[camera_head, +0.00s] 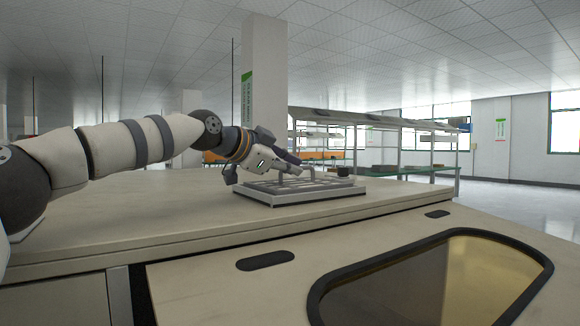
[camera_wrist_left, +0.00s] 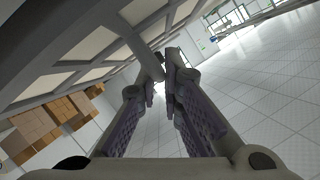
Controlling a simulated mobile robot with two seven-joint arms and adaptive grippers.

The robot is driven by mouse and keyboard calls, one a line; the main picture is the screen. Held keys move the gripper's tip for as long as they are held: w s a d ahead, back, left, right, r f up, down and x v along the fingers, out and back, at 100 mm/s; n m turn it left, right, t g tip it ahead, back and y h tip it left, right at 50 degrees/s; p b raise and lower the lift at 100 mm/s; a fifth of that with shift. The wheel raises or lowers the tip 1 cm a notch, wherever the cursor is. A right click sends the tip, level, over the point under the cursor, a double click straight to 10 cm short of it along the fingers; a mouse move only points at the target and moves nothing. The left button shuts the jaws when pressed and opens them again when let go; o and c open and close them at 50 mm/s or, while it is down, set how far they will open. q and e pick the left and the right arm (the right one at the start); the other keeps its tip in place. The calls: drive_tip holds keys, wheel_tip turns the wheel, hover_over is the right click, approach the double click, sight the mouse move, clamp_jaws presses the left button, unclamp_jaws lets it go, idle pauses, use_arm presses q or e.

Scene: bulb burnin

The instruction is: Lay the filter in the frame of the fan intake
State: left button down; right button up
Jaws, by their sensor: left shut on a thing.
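A grey grid-like piece with pale panels between its bars, seemingly the filter (camera_head: 325,183), lies flat or nearly so at the far part of the worktop. A shallow grey surround, seemingly the intake frame (camera_head: 305,198), shows under it; I cannot tell whether the piece is seated or slightly above. My left gripper (camera_head: 296,168) is low over the piece, tilted down, shut on a bar or handle of it. In the left wrist view the purple-padded fingers (camera_wrist_left: 160,82) close at a grey bar beside the pale panels (camera_wrist_left: 95,42). The right gripper is out of view.
A small dark round object (camera_head: 343,171) stands at the right of the grid. The pale worktop (camera_head: 150,222) is clear in front. A dark-rimmed window (camera_head: 430,280) is set in the nearer surface. Shelving (camera_head: 385,122) and brown boxes (camera_wrist_left: 48,122) stand beyond.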

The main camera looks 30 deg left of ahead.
use_arm(q)
drive_tip(key=c, duration=1.7)
unclamp_jaws()
drive_tip(key=shift+f, duration=0.1)
drive_tip(key=shift+a+r, duration=0.1)
drive_tip(key=shift+r, duration=0.1)
drive_tip(key=s+r, duration=0.1)
drive_tip(key=s+r+p, duration=0.1)
drive_tip(key=s, duration=0.1)
drive_tip(key=shift+a, duration=0.35)
drive_tip(key=v, duration=0.5)
drive_tip(key=f+v, duration=0.1)
drive_tip(key=v, duration=0.2)
drive_tip(key=shift+s+a+r, duration=0.1)
drive_tip(key=shift+s+a, duration=0.1)
drive_tip(key=shift+s, duration=0.15)
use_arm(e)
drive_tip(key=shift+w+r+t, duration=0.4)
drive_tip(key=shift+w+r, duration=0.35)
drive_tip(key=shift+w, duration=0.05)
